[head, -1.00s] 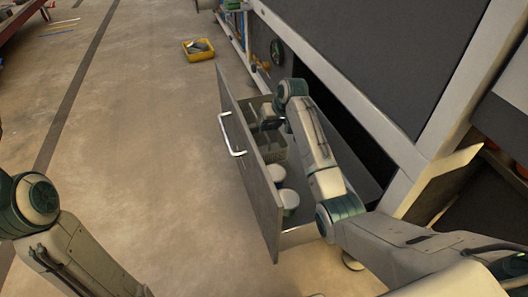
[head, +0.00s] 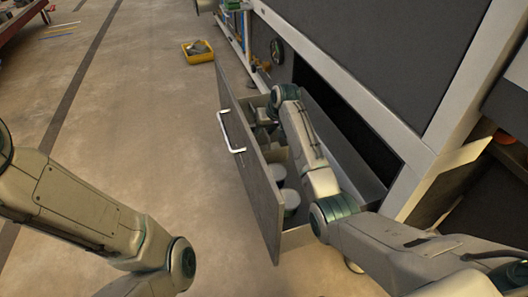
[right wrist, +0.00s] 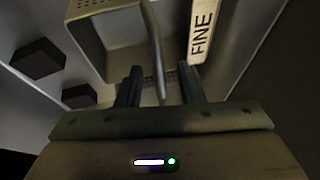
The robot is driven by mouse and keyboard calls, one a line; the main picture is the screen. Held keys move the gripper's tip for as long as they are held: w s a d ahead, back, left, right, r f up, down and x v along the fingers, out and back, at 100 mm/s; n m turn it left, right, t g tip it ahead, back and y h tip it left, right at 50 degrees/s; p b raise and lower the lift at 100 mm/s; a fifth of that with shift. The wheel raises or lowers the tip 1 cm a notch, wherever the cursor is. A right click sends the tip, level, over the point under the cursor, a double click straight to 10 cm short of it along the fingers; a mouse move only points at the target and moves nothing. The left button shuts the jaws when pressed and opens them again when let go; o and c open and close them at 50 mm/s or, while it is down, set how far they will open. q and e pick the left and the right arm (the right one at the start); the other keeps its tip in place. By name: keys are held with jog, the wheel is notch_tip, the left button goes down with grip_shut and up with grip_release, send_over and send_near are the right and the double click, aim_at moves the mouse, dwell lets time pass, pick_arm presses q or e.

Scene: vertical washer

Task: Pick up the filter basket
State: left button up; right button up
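In the right wrist view, a pale filter basket (right wrist: 87,42) with a perforated wall, a thin upright handle (right wrist: 154,45) and a white label (right wrist: 202,30) reading FINE lies ahead of my right gripper (right wrist: 160,86). The gripper's two fingers are apart, with the handle running between them; I see a gap on both sides. In the head view, my right gripper reaches down into the open drawer (head: 250,165), and its fingers are hard to make out there. My left arm comes in at the lower left, but its gripper is outside the picture.
White-lidded jars (head: 290,198) stand in the near part of the drawer. The drawer front has a metal handle (head: 231,134). Two dark blocks (right wrist: 38,59) show beside the basket. A yellow bin (head: 198,51) stands on the otherwise open floor to the left.

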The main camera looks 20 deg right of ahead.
jog(key=shift+b+x, duration=0.85)
jog(key=shift+x, duration=0.65)
jog(key=shift+r, duration=0.1)
grip_shut()
